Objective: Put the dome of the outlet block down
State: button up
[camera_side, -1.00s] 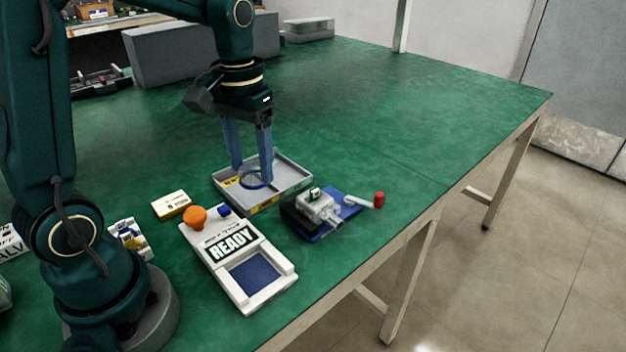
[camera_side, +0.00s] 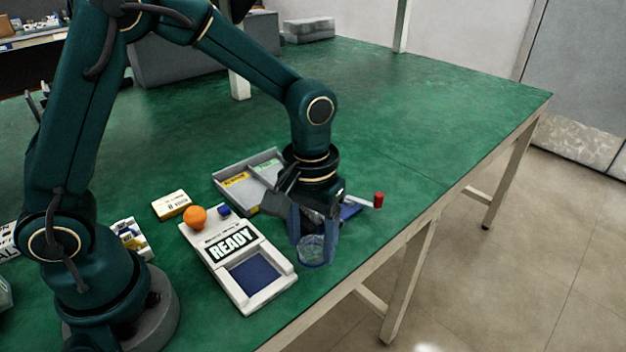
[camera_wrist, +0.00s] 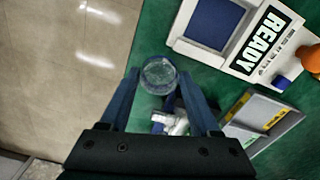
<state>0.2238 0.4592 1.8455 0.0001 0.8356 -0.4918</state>
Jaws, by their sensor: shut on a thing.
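The clear dome (camera_side: 311,254), with a blue rim, is between the fingertips of my gripper (camera_side: 313,240), near the table's front edge. My gripper is shut on it. The wrist view shows the dome (camera_wrist: 158,76) between the blue fingers. Whether it touches the table cannot be told. The outlet block, whitish on a blue base, is mostly hidden behind my gripper in the side view. Part of the white block (camera_wrist: 172,122) shows between the fingers in the wrist view, apart from the dome.
A white panel (camera_side: 246,296) reading READY, with a dark blue pad and orange knob (camera_side: 195,216), is left of my gripper. The grey tray (camera_side: 233,176) lies behind. Green table is clear at the far right.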

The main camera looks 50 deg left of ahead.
aim_at(311, 245)
jog(key=shift+f, duration=1.4)
jog(key=shift+f, duration=0.15)
jog(key=o, duration=1.3)
